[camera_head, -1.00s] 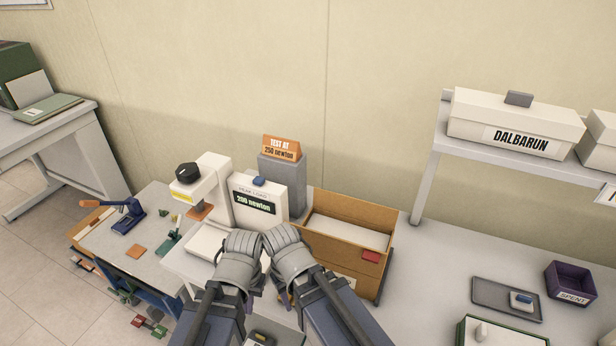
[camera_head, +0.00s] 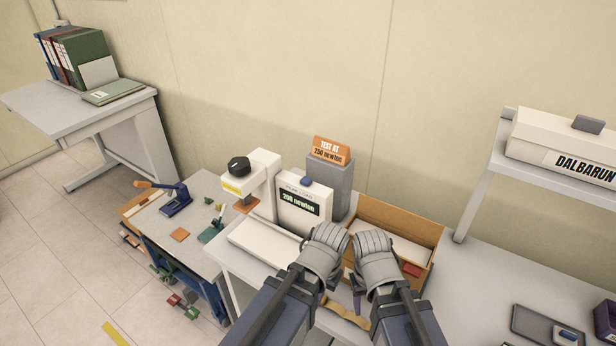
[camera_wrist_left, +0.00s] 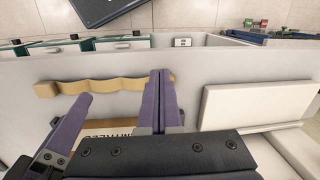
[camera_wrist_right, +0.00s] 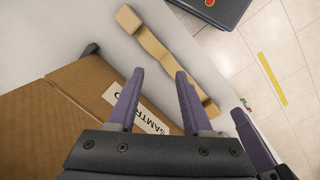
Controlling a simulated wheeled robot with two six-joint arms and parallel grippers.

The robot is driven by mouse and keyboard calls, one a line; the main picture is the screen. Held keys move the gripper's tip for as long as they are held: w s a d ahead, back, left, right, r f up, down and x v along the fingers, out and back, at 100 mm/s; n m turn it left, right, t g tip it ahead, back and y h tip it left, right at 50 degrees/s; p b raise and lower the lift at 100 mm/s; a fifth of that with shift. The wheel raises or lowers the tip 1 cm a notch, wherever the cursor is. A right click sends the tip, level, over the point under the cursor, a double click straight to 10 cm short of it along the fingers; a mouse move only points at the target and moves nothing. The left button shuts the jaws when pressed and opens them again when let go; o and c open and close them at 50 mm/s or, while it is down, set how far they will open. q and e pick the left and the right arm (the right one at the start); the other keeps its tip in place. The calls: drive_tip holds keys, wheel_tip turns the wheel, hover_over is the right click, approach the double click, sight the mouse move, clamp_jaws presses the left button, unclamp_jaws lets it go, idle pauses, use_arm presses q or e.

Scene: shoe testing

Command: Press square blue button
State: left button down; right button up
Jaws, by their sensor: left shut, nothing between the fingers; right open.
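A small blue button (camera_head: 306,181) sits on top of the white display box (camera_head: 290,209) reading "200 newton", part of the white testing machine (camera_head: 262,170). Its exact shape is too small to tell. My left gripper (camera_wrist_left: 162,75) is shut and empty, pointing down over the bench edge. My right gripper (camera_wrist_right: 157,75) is open and empty, close beside the left one, near the cardboard box (camera_wrist_right: 75,95). In the head view both wrists are in front of and right of the machine, apart from the button, and mostly hide their fingertips. The button is not in either wrist view.
A wavy tan strip (camera_wrist_left: 105,87) lies by the grippers. An orange sign (camera_head: 331,150) reading "TEST AT 250 newton" stands on a grey block (camera_head: 329,185) behind the display. A side table (camera_head: 190,215) with tools is at left. A shelf (camera_head: 560,190) is at right.

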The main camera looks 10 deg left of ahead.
use_arm(q)
drive_tip(key=w+a+r+n+p, duration=0.1)
drive_tip(key=w+a+r+p, duration=0.15)
drive_tip(key=r+p, duration=0.4)
drive_tip(key=w+a+r+n+p, duration=0.1)
drive_tip(key=a+r+p, duration=0.2)
drive_tip(key=r+p, duration=0.3)
wheel_tip(320, 180, up, 15)
drive_tip(key=n+t+y+p, duration=0.1)
drive_tip(key=t+y+p, duration=0.4)
drive_tip(key=t+p, duration=0.2)
hover_over(308, 182)
drive_tip(key=shift+f, duration=0.15)
wheel_tip(308, 182, down, 9)
drive_tip(key=b, duration=0.9)
drive_tip(key=shift+r, duration=0.2)
drive_tip(key=shift+f+b, duration=0.45)
